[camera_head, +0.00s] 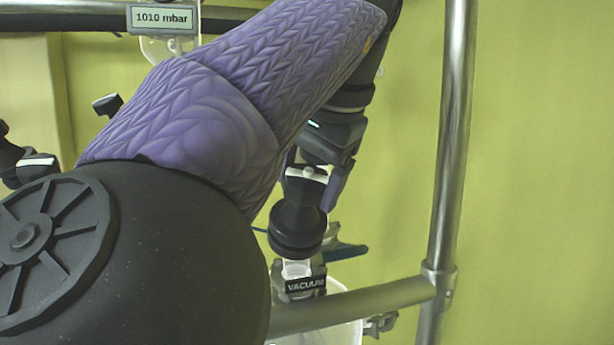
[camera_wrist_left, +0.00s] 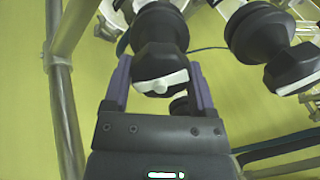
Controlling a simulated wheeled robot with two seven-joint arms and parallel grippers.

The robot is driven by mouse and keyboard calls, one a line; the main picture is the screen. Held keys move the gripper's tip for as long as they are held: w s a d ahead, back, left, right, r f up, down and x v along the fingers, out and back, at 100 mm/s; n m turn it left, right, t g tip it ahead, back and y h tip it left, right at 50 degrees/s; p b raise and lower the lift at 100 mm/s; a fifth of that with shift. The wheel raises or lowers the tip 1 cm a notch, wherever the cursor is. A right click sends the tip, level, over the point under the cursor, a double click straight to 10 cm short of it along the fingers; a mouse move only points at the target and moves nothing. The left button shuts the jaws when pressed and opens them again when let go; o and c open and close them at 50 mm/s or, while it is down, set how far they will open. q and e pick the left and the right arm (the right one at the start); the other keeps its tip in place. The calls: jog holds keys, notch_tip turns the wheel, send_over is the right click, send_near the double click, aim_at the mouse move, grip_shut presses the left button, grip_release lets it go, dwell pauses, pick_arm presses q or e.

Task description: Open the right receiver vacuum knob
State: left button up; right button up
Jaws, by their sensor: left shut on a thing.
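The vacuum knob (camera_head: 298,222) is black with a white bar across its end, and stands above a "VACUUM" label (camera_head: 305,285) in the head view. My left gripper (camera_head: 318,185) reaches it from behind, past my purple-sleeved arm. In the left wrist view the same knob (camera_wrist_left: 160,50) sits between the two purple fingers of the gripper (camera_wrist_left: 160,85), which is shut on it. The white bar there looks slightly tilted. My arm hides much of the apparatus in the head view. My right gripper is in neither view.
Another black knob (camera_wrist_left: 270,50) stands close to the right of the held one in the wrist view. A metal upright (camera_head: 452,150) and a crossbar (camera_head: 370,300) frame the right side. A "1010 mbar" display (camera_head: 163,18) is at the top left.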

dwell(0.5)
pick_arm(q)
jog(key=o, duration=1.2)
jog(key=shift+c, duration=0.2)
